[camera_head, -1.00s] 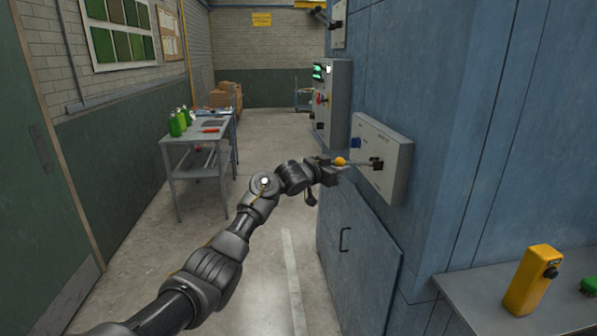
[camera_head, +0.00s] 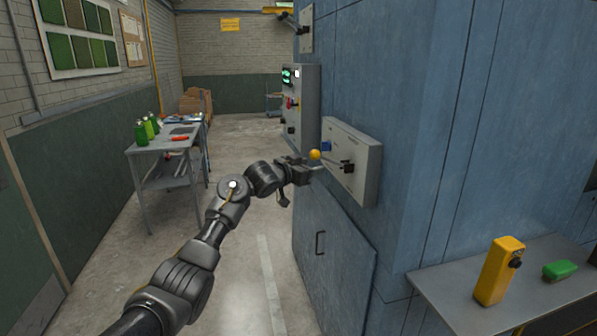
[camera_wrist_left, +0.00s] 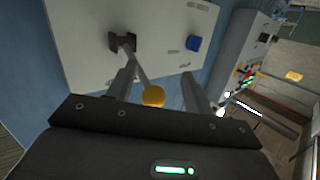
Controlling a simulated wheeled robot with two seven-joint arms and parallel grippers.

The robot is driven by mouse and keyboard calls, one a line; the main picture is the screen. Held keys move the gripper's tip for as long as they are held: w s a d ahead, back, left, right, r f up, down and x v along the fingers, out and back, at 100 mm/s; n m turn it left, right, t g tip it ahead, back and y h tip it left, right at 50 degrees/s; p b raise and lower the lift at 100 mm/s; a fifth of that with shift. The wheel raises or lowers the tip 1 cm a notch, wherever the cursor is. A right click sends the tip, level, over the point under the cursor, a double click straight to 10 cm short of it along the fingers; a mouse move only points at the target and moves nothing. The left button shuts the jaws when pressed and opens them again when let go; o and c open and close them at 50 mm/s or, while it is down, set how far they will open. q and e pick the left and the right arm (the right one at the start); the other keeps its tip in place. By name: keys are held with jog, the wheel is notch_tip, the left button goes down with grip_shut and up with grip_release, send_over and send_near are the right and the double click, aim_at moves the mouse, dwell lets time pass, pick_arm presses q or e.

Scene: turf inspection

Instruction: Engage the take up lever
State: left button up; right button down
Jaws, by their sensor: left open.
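The lever is a thin rod with a yellow ball knob (camera_head: 315,154). It comes out of a dark pivot (camera_head: 347,166) on the grey control box (camera_head: 365,185) on the blue machine's side. In the head view the knob is the rod's higher end, left of the pivot. My left gripper (camera_head: 315,171) is open, just below the knob. In the left wrist view, the yellow knob (camera_wrist_left: 153,96) and the rod lie between the two spread fingers, with a gap beside the knob. Finger contact with the rod cannot be told. My right gripper is not in view.
A blue knob (camera_head: 326,146) sits on the same box. A panel with a green screen (camera_head: 300,100) stands beyond it. A grey bench (camera_head: 165,145) with green bottles stands left. A shelf (camera_head: 445,285) at right holds a yellow device (camera_head: 498,270). The aisle floor is clear.

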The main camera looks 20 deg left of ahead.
pick_arm(q)
jog(key=b+v, duration=0.2)
jog(key=v, duration=0.8)
jog(key=shift+a+b, duration=0.15)
jog(key=shift+b, duration=0.15)
